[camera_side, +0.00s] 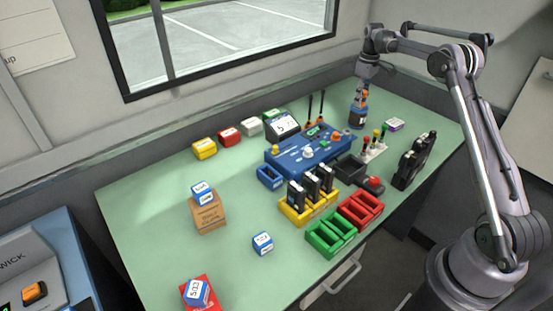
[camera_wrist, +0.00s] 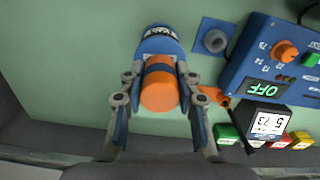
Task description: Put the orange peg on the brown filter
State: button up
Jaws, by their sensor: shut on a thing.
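My gripper (camera_wrist: 160,85) is shut on an orange cylindrical piece with a dark band, which I take as the orange peg (camera_wrist: 160,92). In the side view my gripper (camera_side: 364,92) is at the far right end of the bench, with orange (camera_side: 364,97) showing at its fingers. A blue, labelled round container (camera_wrist: 158,42) lies right beyond the peg in the wrist view. It stands upright under the gripper in the side view (camera_side: 357,117). I cannot tell whether peg and container touch.
A blue control box (camera_side: 300,155) with knobs stands left of the gripper. A rack of coloured pegs (camera_side: 374,147) and a dark block (camera_side: 412,162) stand nearer the front.

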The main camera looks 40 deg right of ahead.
jog(key=shift+f, duration=0.25)
jog(key=shift+f, duration=0.1)
jog(key=o, duration=1.1)
jog(key=shift+o, duration=0.2)
